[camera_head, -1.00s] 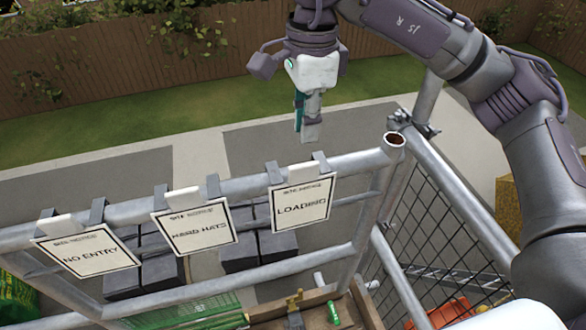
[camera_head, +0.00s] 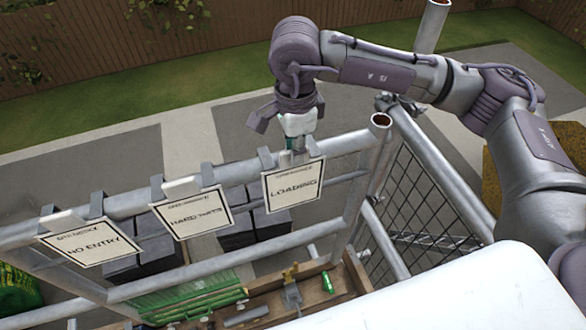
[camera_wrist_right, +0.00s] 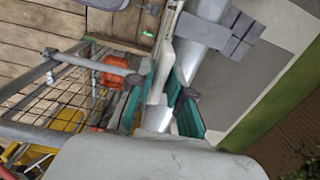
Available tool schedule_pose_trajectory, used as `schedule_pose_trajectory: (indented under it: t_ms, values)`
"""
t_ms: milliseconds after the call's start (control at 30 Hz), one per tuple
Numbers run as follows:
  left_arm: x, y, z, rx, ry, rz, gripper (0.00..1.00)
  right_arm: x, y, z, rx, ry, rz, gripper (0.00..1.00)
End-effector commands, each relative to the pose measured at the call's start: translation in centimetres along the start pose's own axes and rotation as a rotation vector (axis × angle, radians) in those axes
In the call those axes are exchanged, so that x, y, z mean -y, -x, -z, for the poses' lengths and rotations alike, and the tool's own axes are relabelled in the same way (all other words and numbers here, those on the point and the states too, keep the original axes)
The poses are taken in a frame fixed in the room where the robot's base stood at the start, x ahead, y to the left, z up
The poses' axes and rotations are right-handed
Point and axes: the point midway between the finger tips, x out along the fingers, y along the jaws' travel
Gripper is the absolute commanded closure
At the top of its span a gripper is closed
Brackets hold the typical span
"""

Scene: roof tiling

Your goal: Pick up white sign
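Three white signs with black borders hang by dark clips on a grey rail: the LOADING sign (camera_head: 293,186) at right, the HARD HATS sign (camera_head: 191,213) in the middle and the NO ENTRY sign (camera_head: 90,243) at left. My right gripper (camera_head: 298,150) points down right behind the top of the LOADING sign. In the right wrist view its teal-padded fingers (camera_wrist_right: 164,105) stand apart, with the edge-on white sign (camera_wrist_right: 164,60) and the rail between them. I cannot tell if either finger touches the sign. My left gripper is not in view.
The grey rail (camera_head: 135,203) meets an upright post at right, beside a mesh guard (camera_head: 415,205). Dark tile stacks (camera_head: 262,226) lie below, behind the signs. A wooden tray (camera_head: 338,285) with tools and a green item sits in front. An orange object (camera_wrist_right: 115,68) shows in the wrist view.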

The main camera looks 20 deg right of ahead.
Motion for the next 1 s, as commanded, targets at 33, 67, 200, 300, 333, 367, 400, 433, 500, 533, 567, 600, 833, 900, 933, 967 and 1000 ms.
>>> schedule_pose_trajectory:
  t_ms: [33,67,200,300,333,367,400,433,500,533,567,600,833,900,933,967,1000]
  values:
    - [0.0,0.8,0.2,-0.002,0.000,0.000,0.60,-0.1,-0.4,0.0,-0.001,-0.001,-0.004,0.81]
    - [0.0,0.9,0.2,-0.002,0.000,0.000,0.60,-0.1,-0.8,0.0,-0.001,-0.001,-0.004,0.81]
    - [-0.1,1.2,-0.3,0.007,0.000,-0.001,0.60,0.0,-2.0,0.0,0.000,-0.001,0.000,0.81]
    - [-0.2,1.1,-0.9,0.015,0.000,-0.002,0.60,0.0,-2.3,0.0,0.001,0.000,0.001,0.81]
    - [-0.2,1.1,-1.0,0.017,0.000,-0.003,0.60,0.0,-2.3,0.0,0.001,0.000,0.001,0.81]
    - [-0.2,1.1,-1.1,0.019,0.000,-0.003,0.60,0.0,-2.3,0.0,0.001,0.000,0.001,0.81]
    - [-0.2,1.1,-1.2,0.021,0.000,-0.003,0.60,0.0,-2.3,0.0,0.001,-0.001,0.001,0.81]
    - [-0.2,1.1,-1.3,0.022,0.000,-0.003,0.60,0.0,-2.3,0.0,0.001,0.000,0.001,0.83]
    - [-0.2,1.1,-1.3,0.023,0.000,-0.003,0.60,0.0,-2.2,0.0,0.000,-0.001,0.001,0.95]
    - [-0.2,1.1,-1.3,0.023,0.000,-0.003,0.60,0.0,-2.2,0.0,0.000,-0.001,0.001,1.00]
    - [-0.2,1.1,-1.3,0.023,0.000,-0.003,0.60,0.0,-2.2,0.0,0.000,0.000,0.001,1.00]
    - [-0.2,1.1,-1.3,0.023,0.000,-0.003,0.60,0.0,-2.2,0.0,0.000,-0.001,0.002,1.00]
    - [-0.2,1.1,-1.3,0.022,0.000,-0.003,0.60,0.1,-2.2,0.0,0.001,-0.001,0.003,1.00]
    - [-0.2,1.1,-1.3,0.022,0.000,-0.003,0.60,0.1,-2.2,0.0,0.001,-0.001,0.003,1.00]
    - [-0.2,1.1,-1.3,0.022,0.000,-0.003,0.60,0.1,-2.2,0.0,0.001,-0.001,0.003,1.00]
    - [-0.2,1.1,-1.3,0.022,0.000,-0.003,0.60,0.1,-2.1,0.0,0.001,-0.001,0.003,1.00]
    - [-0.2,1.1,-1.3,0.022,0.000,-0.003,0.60,0.1,-2.1,0.0,0.001,-0.001,0.003,1.00]
